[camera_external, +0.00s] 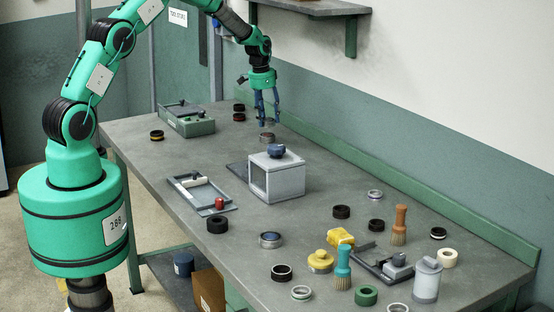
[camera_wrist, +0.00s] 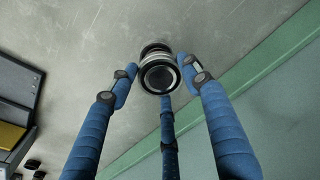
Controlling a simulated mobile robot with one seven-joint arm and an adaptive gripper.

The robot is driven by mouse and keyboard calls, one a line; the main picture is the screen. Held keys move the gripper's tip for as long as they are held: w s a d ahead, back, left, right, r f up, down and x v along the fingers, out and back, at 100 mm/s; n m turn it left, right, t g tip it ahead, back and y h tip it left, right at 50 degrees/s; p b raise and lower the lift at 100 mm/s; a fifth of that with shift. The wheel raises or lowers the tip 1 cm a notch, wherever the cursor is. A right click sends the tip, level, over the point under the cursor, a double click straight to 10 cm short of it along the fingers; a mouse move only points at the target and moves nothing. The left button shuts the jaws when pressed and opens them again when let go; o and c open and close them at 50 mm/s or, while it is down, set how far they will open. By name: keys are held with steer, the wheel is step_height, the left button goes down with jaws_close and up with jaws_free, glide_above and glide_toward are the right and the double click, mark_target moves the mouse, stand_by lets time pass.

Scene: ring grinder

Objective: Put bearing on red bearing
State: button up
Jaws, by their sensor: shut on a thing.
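My gripper (camera_external: 267,122) points down over the far part of the workbench. Its blue fingers are shut on a dark bearing with a silver rim (camera_wrist: 160,75), seen between the fingertips in the wrist view. Another metallic ring (camera_external: 267,138) sits on the bench just below the fingertips. In the wrist view a ring (camera_wrist: 155,47) shows partly behind the held bearing, which hides much of it. Two dark rings with reddish bands (camera_external: 239,117) stand to the left of my gripper; which one is the red bearing I cannot tell for sure.
A grey box with a blue knob (camera_external: 284,180) stands in front of my gripper. A green-grey case (camera_external: 187,120) lies to the left. A green rail (camera_external: 350,165) runs along the wall side. Several rings, brushes and tools crowd the near bench.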

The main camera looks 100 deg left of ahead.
mark_target(266, 119)
steer(key=shift+f, duration=1.7)
steer(key=shift+f+b, duration=0.15)
steer(key=shift+b, duration=0.15)
steer(key=o, duration=1.4)
steer(key=r, duration=0.4)
steer(key=r+p, duration=0.1)
steer(key=r, duration=0.3)
steer(key=s+d+r, duration=0.1)
steer(key=r, duration=0.3)
steer(key=shift+r, duration=0.1)
